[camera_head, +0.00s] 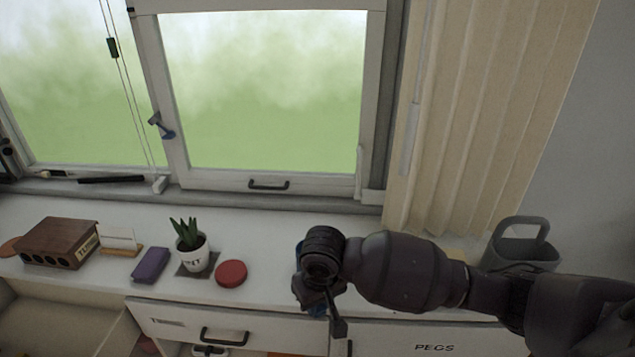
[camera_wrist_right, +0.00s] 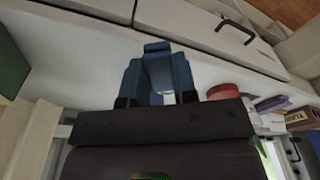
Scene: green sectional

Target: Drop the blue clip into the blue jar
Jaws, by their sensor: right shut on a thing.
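My right gripper (camera_head: 322,308) hangs over the counter's front edge in the head view, mostly hidden by its own dark wrist. In the right wrist view the gripper (camera_wrist_right: 157,95) is shut on a blue piece (camera_wrist_right: 157,48), which I take as the blue clip; where blue finger and clip meet is hard to tell. In the head view small blue patches show beside and under the wrist. I cannot tell whether they belong to the clip or the blue jar. The jar is not clearly seen in either view. My left gripper is out of view.
On the white counter (camera_head: 120,281) stand a brown block with holes (camera_head: 58,243), a card holder (camera_head: 119,240), a purple case (camera_head: 150,264), a potted plant (camera_head: 192,252) and a red round lid (camera_head: 231,273). A grey handled caddy (camera_head: 520,246) stands at right. Drawers lie below.

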